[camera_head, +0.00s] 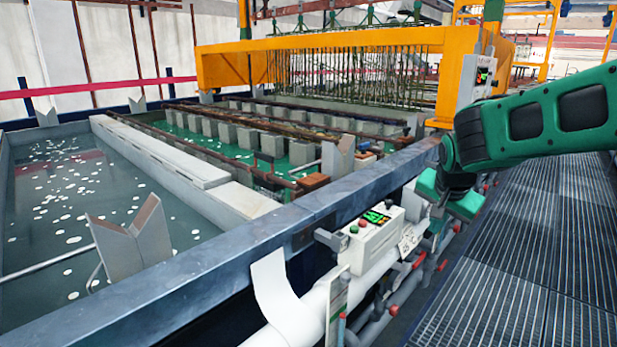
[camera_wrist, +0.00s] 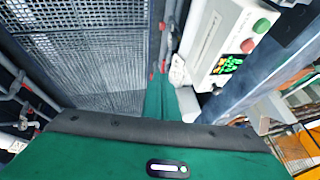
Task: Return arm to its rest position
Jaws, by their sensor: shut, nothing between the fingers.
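My green arm reaches in from the right edge of the head view. My gripper (camera_head: 438,222) points down beside the tank's outer wall, over the pipes and next to the grated walkway. In the wrist view my gripper (camera_wrist: 172,98) shows as green fingers closed together with nothing held. A white control box (camera_head: 370,238) with a green display and red and green buttons stands to the left of my gripper. The same control box shows close by on the right in the wrist view (camera_wrist: 228,42). The gripper looks apart from the box.
The grated walkway (camera_head: 530,250) is clear on the right. White pipes (camera_head: 385,265) with red-handled valves run along the tank wall. The tank rim (camera_head: 250,245) borders liquid-filled tanks (camera_head: 75,190). A yellow gantry (camera_head: 330,43) with hanging racks spans them behind.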

